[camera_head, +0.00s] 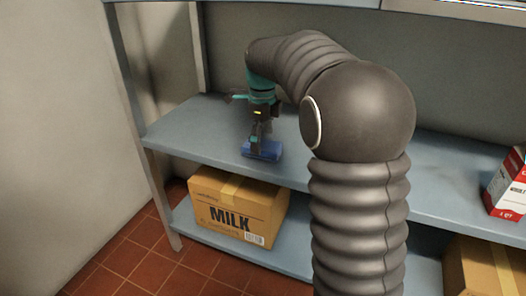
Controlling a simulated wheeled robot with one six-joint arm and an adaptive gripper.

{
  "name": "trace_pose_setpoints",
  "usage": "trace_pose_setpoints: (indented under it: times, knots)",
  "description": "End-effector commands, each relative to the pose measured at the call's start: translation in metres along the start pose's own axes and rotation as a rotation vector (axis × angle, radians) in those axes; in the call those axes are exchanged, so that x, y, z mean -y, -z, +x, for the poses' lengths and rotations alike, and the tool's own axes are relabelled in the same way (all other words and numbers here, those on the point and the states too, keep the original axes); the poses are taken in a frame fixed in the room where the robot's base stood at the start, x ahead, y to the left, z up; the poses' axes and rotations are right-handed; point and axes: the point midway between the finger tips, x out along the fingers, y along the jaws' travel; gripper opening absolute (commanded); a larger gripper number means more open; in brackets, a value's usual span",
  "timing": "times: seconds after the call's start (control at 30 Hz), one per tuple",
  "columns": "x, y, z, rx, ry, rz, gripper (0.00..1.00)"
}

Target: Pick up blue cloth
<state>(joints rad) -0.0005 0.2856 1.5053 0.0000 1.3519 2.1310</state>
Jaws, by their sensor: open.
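The blue cloth (264,151) lies as a small folded block on the middle shelf, near its front edge. My gripper (258,141) points down right at the cloth, with its fingertips at or just above the cloth's upper side. The gripper is open. The fingers partly cover the cloth, and I cannot tell whether they touch it.
The grey-blue shelf (186,133) is bare around the cloth. A cardboard MILK box (238,205) stands on the lower shelf beneath. A red and white carton (508,186) stands far right, with another cardboard box (485,268) below. A shelf post (128,85) rises on the left.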

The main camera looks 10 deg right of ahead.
Motion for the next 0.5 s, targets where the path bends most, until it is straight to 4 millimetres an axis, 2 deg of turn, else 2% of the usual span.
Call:
trace_pose_setpoints:
  times: [0.13, 0.4, 0.43, 0.5]
  knots:
    - [-0.001, 0.0, 0.016, 0.0, 0.0, -0.001, 1.0]
    - [0.0, -0.001, 0.018, 0.001, 0.001, -0.001, 1.0]
    - [0.0, -0.001, 0.018, 0.001, 0.001, -0.001, 0.97]
    - [0.0, -0.001, 0.018, 0.001, 0.001, -0.001, 0.8]
